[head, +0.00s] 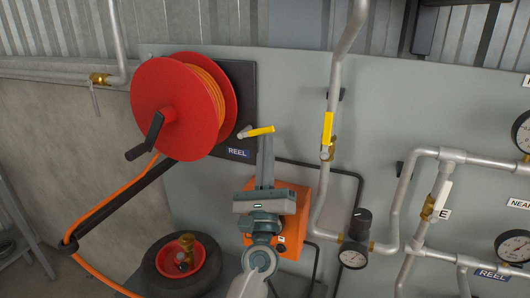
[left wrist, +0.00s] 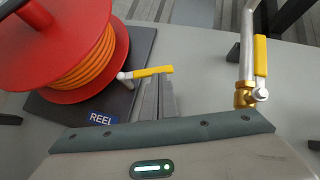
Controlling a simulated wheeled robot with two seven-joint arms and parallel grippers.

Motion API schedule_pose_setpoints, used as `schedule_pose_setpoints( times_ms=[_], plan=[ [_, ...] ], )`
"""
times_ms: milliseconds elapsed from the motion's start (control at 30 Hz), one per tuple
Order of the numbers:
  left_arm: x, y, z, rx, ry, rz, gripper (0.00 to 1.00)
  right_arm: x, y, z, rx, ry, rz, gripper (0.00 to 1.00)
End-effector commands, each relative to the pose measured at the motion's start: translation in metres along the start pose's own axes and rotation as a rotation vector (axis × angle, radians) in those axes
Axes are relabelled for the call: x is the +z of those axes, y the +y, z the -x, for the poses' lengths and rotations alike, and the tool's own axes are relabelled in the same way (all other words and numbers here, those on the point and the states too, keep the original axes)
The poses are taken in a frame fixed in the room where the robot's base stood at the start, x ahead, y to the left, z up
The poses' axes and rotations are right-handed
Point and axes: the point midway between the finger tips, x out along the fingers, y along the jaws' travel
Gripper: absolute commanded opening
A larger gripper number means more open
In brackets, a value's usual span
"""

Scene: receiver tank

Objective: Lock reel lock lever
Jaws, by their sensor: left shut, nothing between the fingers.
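The reel lock lever (head: 260,131) has a yellow handle and a pale metal pivot on the dark plate beside the red hose reel (head: 172,108). The handle points right, nearly level, just above the REEL label (head: 237,152). It also shows in the left wrist view (left wrist: 153,71). My left gripper (head: 266,141) is shut and empty, with its fingers upright just below the outer part of the handle. In the left wrist view its fingertips (left wrist: 158,83) reach up to the handle's underside; I cannot tell whether they touch. My right gripper is out of view.
A yellow-handled valve (head: 327,130) on a vertical pipe stands right of the lever. An orange box (head: 290,203) lies behind my left gripper. A gauge regulator (head: 357,240) and more pipes are at right. The panel between lever and valve is clear.

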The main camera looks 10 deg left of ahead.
Motion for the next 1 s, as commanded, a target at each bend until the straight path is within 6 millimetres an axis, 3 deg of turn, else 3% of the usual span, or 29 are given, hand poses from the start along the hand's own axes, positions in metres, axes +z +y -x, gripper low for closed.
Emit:
schedule_pose_setpoints(
  times_ms=[700,1000],
  plan=[
    [0.002,-0.002,-0.001,-0.003,-0.001,-0.001,0.00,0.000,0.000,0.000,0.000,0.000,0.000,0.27],
    [-0.001,-0.001,0.024,-0.002,0.001,-0.001,0.00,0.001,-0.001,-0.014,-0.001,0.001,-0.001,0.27]
  ],
)
